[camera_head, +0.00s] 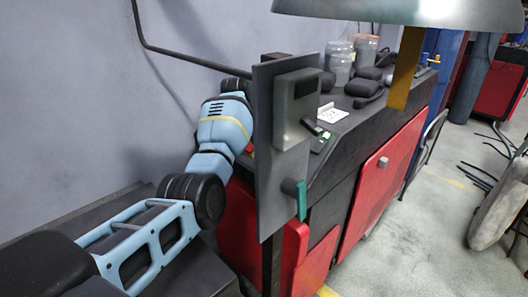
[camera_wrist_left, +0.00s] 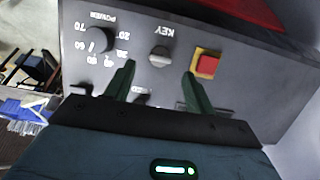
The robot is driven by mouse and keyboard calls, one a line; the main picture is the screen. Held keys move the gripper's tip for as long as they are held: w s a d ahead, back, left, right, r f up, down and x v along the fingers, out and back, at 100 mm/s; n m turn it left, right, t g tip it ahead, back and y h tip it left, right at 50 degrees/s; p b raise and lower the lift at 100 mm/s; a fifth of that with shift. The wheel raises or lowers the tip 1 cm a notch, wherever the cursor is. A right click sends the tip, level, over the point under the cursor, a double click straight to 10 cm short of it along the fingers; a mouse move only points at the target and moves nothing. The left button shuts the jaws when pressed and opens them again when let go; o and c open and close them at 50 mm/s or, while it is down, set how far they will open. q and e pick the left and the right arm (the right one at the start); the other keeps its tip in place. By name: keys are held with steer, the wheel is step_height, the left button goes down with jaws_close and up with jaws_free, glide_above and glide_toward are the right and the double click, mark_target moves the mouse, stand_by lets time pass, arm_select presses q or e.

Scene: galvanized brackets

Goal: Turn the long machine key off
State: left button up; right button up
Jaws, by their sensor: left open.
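In the left wrist view a grey control panel (camera_wrist_left: 232,38) shows upside down. The machine key (camera_wrist_left: 160,56) is a grey knob-like piece beside the printed word KEY. My left gripper (camera_wrist_left: 159,69) is open, with its two dark green fingers pointing at the panel. The key lies between the fingertips in the picture, slightly beyond them. No contact with the key is visible, and the exact gap cannot be told. My right gripper is not in view.
A red button on a yellow base (camera_wrist_left: 207,66) sits close beside one finger. A black POWER dial (camera_wrist_left: 98,40) is on the other side. Jars (camera_head: 340,65) stand on the bench behind.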

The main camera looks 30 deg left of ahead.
arm_select(q)
steer(key=shift+x, duration=2.6)
steer(key=c, duration=1)
